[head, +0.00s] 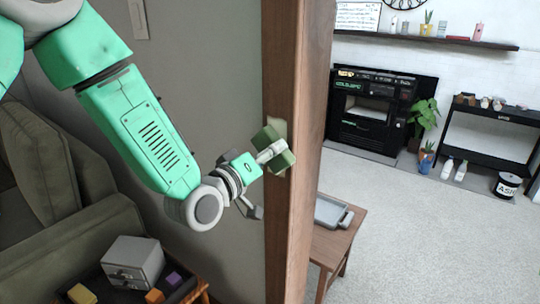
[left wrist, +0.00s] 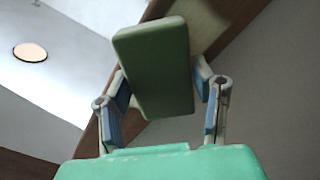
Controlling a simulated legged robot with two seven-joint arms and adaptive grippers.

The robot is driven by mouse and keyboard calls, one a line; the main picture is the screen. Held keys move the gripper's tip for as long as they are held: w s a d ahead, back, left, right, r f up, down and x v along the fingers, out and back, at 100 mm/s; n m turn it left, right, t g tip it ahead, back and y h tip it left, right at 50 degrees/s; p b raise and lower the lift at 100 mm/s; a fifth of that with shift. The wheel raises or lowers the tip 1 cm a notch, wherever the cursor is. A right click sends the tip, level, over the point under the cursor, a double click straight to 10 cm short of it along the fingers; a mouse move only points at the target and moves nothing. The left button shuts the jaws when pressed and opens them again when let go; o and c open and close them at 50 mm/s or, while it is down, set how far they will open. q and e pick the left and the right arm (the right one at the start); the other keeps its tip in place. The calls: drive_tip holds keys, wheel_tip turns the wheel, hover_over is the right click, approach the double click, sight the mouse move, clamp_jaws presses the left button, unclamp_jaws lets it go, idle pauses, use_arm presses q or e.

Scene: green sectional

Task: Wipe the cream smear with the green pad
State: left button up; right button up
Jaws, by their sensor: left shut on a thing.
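The green pad (head: 282,162) is a thick dark green block in front of the wooden post (head: 309,115). It also shows in the left wrist view (left wrist: 155,65), between the fingers. My left gripper (head: 271,151) is shut on the pad. A small pale patch, seemingly the cream smear (head: 280,126), shows on the post just above the pad. In the left wrist view a cream area (left wrist: 203,28) shows beside the pad's top; the pad hides part of it. I cannot tell whether the pad touches the post. My right gripper is not in view.
A green sofa (head: 60,200) stands at the left, by a low table with a grey drawer box (head: 135,262) and small blocks. A wooden side table (head: 337,244) with a grey tray (head: 331,211) stands right of the post. Open floor (head: 430,235) lies beyond.

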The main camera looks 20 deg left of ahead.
sight(270, 141)
use_arm(q)
drive_tip(key=shift+w+r+p, duration=0.15)
drive_tip(key=shift+r+p, duration=1.15)
drive_tip(key=shift+r, duration=0.85)
drive_tip(key=shift+r+p, duration=1.05)
drive_tip(key=shift+r, duration=0.55)
drive_tip(key=shift+s+f+b, duration=0.15)
drive_tip(key=shift+f+b, duration=0.65)
drive_tip(key=shift+f, duration=0.3)
drive_tip(key=shift+s+f+b, duration=0.1)
drive_tip(key=shift+f+b, duration=0.7)
drive_tip(key=shift+f, duration=0.25)
drive_tip(key=shift+w+f+b, duration=0.15)
drive_tip(key=shift+f+b, duration=2.7)
drive_tip(key=shift+f, duration=0.75)
drive_tip(key=shift+f+b, duration=1.35)
drive_tip(key=shift+f, duration=0.5)
